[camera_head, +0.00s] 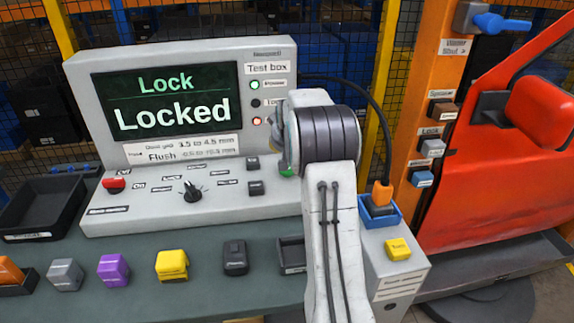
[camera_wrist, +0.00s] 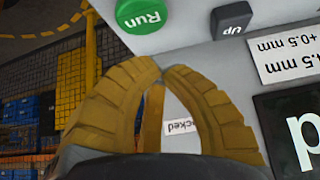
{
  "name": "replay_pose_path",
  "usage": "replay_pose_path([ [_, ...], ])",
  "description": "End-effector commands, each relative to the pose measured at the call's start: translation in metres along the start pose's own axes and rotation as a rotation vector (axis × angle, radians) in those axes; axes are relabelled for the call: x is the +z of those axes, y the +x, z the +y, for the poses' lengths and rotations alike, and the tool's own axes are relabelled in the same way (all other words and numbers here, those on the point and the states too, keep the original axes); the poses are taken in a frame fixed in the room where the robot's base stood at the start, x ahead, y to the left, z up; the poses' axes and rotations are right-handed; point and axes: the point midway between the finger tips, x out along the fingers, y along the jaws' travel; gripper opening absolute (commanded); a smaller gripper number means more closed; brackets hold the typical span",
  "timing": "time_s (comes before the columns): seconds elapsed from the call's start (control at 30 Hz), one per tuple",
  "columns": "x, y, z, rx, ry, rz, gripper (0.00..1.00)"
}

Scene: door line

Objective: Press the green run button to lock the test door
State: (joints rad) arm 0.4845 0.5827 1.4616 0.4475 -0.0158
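The green run button (camera_wrist: 143,14) is labelled "Run" and shows at the top of the wrist view. In the head view only a small part of the run button (camera_head: 287,171) shows beside my arm. My gripper (camera_wrist: 161,68) has its two yellow fingers together at the tips, with nothing between them. In the wrist picture the tips are just below the button, with a gap. The test box (camera_head: 190,70) has a screen (camera_head: 165,97) reading "Lock" and "Locked". The red test door (camera_head: 510,150) stands at the right on an orange post.
A black "Up" button (camera_wrist: 232,20) is beside the run button. A knob (camera_head: 193,190) and a red button (camera_head: 114,184) are on the panel. Several coloured blocks, including a yellow one (camera_head: 172,265), line the bench front. A dark tray (camera_head: 40,210) is at left.

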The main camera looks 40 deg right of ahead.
Motion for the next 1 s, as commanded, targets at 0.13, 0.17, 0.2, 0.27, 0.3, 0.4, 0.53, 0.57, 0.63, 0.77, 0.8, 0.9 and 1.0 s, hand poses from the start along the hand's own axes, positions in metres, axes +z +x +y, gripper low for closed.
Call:
replay_pose_path([
  [0.13,-0.011,-0.013,0.000,0.000,0.000,0.001,0.00],
  [0.17,-0.012,-0.015,0.000,0.000,0.000,0.001,0.00],
  [0.2,-0.013,-0.016,0.000,0.000,0.000,0.001,0.00],
  [0.27,-0.014,-0.018,0.000,0.000,0.000,0.001,0.00],
  [0.3,-0.014,-0.018,0.000,0.000,0.000,0.001,0.00],
  [0.4,-0.014,-0.018,0.000,0.000,0.000,0.001,0.00],
  [0.53,-0.013,-0.017,0.000,0.000,0.000,0.000,0.00],
  [0.57,-0.013,-0.017,0.000,0.000,0.000,0.001,0.00],
  [0.63,-0.014,-0.018,0.000,0.000,0.000,0.000,0.00],
  [0.77,-0.016,-0.021,0.000,0.000,0.000,0.001,0.00],
  [0.8,-0.017,-0.023,0.000,0.000,0.000,0.001,0.00],
  [0.9,-0.022,-0.029,0.000,0.000,0.000,0.001,0.00],
  [1.0,-0.028,-0.037,0.000,0.000,0.000,0.000,0.00],
])
